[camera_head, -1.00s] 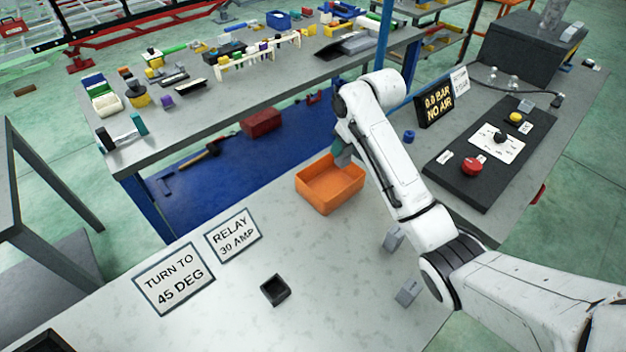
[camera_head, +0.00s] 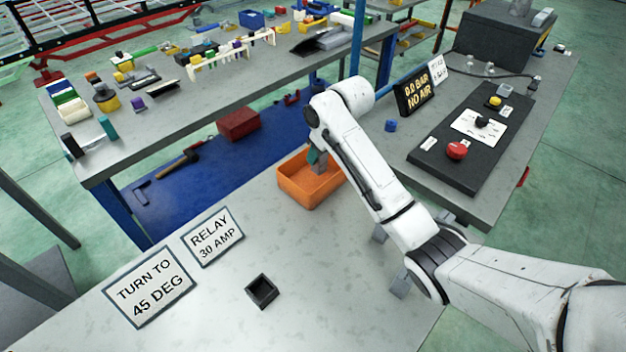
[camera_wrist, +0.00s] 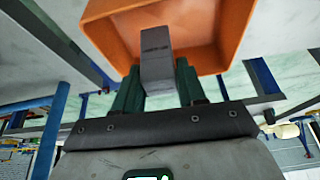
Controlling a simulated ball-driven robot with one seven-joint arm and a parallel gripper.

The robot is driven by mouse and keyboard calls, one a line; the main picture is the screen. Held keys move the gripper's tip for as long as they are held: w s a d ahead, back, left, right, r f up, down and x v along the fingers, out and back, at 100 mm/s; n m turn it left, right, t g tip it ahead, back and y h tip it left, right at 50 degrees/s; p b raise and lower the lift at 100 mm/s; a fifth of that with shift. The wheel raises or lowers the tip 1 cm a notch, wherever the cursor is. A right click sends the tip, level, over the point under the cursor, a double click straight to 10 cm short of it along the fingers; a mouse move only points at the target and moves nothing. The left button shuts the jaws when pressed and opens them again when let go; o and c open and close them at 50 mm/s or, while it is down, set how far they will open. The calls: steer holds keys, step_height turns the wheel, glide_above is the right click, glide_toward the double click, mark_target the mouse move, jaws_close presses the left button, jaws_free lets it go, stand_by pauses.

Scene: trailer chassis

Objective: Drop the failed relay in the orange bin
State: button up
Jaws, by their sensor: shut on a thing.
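The failed relay (camera_wrist: 156,62) is a small grey block. My gripper (camera_wrist: 157,80) is shut on it, with a green finger on either side, in the wrist view. The orange bin (camera_wrist: 100,33) lies beyond the relay there, and the relay overlaps its opening. In the head view the orange bin (camera_head: 293,196) stands at the far edge of the near grey table. My gripper (camera_head: 318,160) is over the bin there, partly hidden by my arm. I cannot tell how far the relay is above the bin's floor.
A small black open box (camera_head: 262,290) and signs reading "RELAY 30 AMP" (camera_head: 213,237) and "TURN TO 45 DEG" (camera_head: 150,287) are on the near table. Grey blocks (camera_head: 399,284) sit by my arm. A black control panel (camera_head: 470,140) with a red button is at right.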

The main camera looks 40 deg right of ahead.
steer(key=o, duration=1.2)
steer(key=shift+c, duration=0.2)
steer(key=b+v, duration=0.1)
steer(key=v, duration=0.9)
steer(key=shift+s+r, duration=0.2)
steer(key=shift+r, duration=0.15)
